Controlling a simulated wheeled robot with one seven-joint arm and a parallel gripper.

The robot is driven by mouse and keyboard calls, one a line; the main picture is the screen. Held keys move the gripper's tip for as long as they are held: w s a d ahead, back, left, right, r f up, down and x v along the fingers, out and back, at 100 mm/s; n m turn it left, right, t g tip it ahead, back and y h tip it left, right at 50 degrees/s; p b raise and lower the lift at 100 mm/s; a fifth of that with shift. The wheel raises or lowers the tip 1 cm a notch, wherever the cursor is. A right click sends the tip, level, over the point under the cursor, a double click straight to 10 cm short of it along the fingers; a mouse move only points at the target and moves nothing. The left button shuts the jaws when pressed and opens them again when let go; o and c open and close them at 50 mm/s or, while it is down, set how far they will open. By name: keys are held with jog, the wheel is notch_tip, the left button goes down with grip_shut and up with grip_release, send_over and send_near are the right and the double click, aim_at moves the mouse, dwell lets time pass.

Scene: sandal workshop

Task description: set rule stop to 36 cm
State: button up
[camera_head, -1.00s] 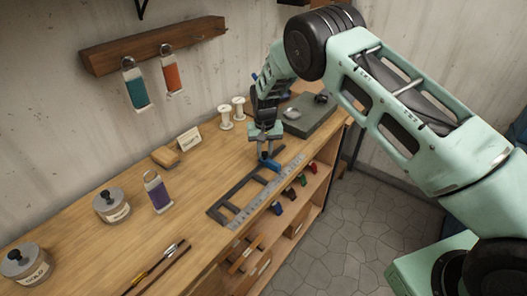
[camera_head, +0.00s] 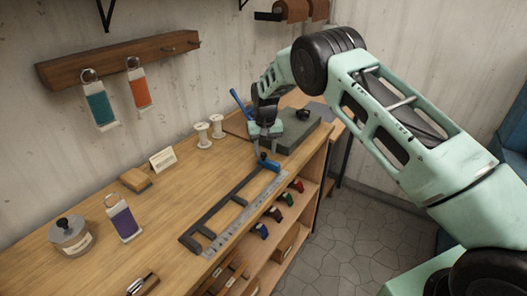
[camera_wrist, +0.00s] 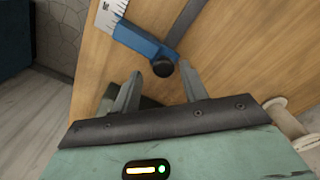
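The rule (camera_head: 236,230) is a pale grey strip with markings, lying along the front of the bench beside a dark slotted frame (camera_head: 214,211). The blue stop (camera_head: 270,164) with a black knob lies across the frame at its far right end and reaches to the rule. In the wrist view the blue stop (camera_wrist: 145,42) and its round black knob (camera_wrist: 163,66) are just ahead of the fingertips. My gripper (camera_head: 265,150) points down at the stop. The wrist view shows its fingers (camera_wrist: 158,88) apart with nothing between them. The scale numbers are too small to read.
A grey-green slab (camera_head: 291,130) with small items lies behind my gripper. White spools (camera_head: 209,133), a label card (camera_head: 162,160), a brown block (camera_head: 136,180), a purple tag (camera_head: 124,222) and a lidded jar (camera_head: 70,236) stand to the left. Coloured pieces sit on the shelf below.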

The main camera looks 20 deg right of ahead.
jog(key=shift+s+a, duration=0.1)
jog(key=shift+a, duration=0.05)
jog(key=shift+r, duration=0.4)
notch_tip(320, 180, up, 17)
jog(key=b, duration=0.4)
jog(key=shift+f, duration=0.2)
jog(key=s+a+r+n+y, duration=0.1)
jog(key=s+a+n, duration=0.1)
jog(key=s+a, duration=0.7)
jog(key=s+a+r+n+y, duration=0.1)
jog(key=s+a+r+n, duration=0.15)
jog(key=s+a, duration=0.7)
jog(key=s+d+f+n, duration=0.1)
jog(key=s+d+f, duration=0.1)
jog(key=s, duration=0.8)
jog(key=s+d+f+n+h, duration=0.1)
jog(key=s+d+n, duration=0.1)
jog(key=s, duration=0.8)
jog(key=s+d+f+n, duration=0.2)
jog(key=s, duration=0.7)
jog(key=shift+s+f, duration=0.35)
jog(key=shift+s, duration=0.05)
